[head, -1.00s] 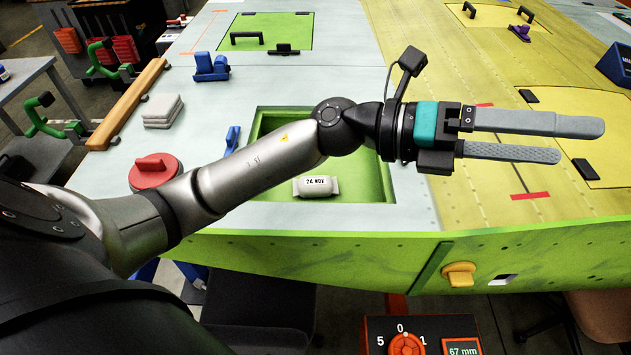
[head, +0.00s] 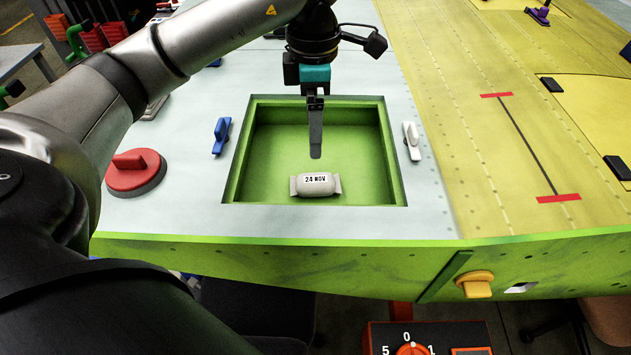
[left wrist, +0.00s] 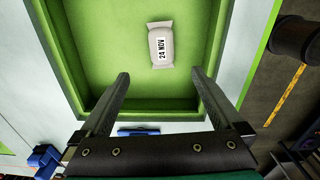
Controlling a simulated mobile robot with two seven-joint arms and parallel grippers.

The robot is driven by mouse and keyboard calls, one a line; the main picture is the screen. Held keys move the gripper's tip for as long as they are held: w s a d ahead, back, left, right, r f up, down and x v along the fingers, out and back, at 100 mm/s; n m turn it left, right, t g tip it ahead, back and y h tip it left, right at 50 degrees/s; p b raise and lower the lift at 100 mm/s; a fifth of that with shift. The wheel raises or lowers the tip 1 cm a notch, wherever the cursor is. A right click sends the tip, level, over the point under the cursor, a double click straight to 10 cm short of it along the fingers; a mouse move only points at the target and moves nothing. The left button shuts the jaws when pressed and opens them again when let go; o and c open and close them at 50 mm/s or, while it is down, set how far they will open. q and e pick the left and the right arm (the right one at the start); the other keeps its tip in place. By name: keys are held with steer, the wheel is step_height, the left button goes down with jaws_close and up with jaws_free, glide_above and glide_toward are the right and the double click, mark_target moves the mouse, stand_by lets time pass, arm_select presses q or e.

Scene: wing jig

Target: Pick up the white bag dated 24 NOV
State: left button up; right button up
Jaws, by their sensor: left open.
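The white bag marked 24 NOV (head: 316,186) lies on the floor of a green recessed pocket, near its front wall. It also shows in the left wrist view (left wrist: 161,46), beyond the fingertips. My left gripper (head: 315,155) points down over the pocket, behind and above the bag. In the left wrist view its two fingers (left wrist: 160,75) are spread apart with nothing between them, and the bag is not touched. In the head view the fingers overlap edge-on. My right gripper is in neither view.
The pocket's green rim and walls (head: 238,150) surround the bag. A blue clip (head: 221,135) stands left of the pocket and a white clip (head: 412,141) right of it. A red handled disc (head: 136,172) sits further left. The panel's front edge is close to the pocket.

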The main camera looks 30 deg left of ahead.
mark_target(316, 179)
arm_select(q)
steer(key=f, duration=1.4)
steer(key=shift+d, duration=0.2)
steer(key=shift+r, duration=0.1)
steer(key=c, duration=1.4)
steer(key=shift+c, duration=0.4)
steer(key=shift+r, duration=0.15)
